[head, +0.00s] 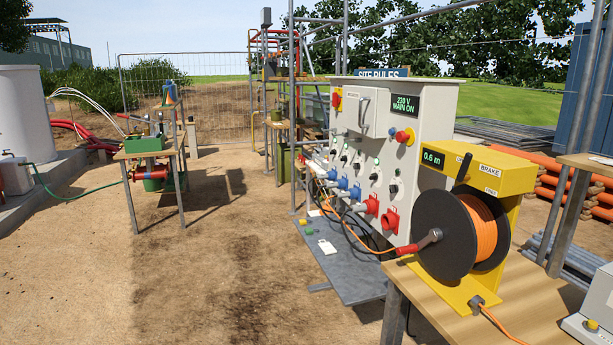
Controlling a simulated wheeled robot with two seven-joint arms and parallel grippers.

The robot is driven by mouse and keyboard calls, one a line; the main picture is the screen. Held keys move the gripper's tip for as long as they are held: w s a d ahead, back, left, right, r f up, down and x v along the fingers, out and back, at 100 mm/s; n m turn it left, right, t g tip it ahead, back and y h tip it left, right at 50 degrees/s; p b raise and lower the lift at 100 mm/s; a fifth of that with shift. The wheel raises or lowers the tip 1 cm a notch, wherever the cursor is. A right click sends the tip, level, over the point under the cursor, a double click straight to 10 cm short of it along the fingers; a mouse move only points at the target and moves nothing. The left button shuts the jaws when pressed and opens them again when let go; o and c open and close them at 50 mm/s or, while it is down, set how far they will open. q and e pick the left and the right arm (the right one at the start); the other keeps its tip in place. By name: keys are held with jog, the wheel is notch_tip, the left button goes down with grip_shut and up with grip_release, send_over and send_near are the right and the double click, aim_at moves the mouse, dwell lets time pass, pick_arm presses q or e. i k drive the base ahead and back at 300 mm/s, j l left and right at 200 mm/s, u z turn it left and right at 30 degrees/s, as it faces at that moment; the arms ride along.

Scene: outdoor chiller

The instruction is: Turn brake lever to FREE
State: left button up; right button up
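The cable reel (440,238) has a black drum wound with orange cable, and it stands on the wooden table at the right. Its yellow housing (510,168) carries a white BRAKE label and a green display reading 0.6 m. Neither of my grippers is in view.
The reel's crank with a red grip (407,249) points left past the wooden table's (540,290) edge. A grey electrical cabinet (432,115) with sockets stands just behind. A grey device (592,322) sits at the table's right. Open dirt ground (220,270) lies to the left.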

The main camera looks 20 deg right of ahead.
aim_at(461, 176)
jog(key=z, duration=0.85)
